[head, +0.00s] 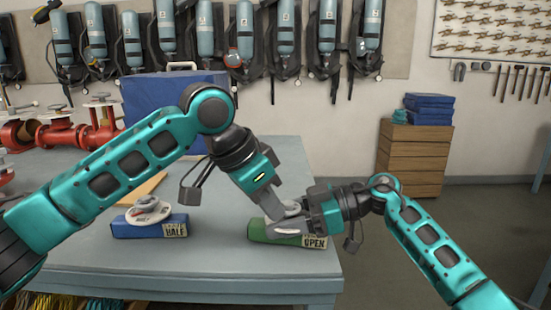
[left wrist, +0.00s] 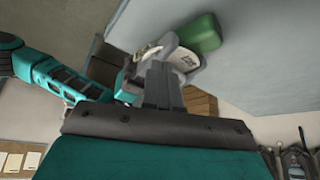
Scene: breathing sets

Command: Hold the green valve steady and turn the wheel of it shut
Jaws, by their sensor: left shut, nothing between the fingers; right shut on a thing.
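The green valve (head: 262,232), a green block with a pale dial and a label reading "OPEN", sits near the table's front right edge. Its block (left wrist: 203,34) and pale dial (left wrist: 187,61) also show in the left wrist view. My right gripper (head: 288,225) comes in from the right and is shut on the green valve. My left gripper (head: 275,212) reaches down to the top of the valve, shut and empty. Its fingers (left wrist: 160,75) overlap the dial in the left wrist view; whether they touch the wheel I cannot tell. The grippers hide most of the wheel.
A blue valve (head: 150,226) labelled "HALF" stands to the left on the grey table (head: 215,262). A blue case (head: 165,98) stands behind my left arm. Red pipework (head: 60,135) is at far left, and a wooden crate (head: 415,158) stands beyond the table.

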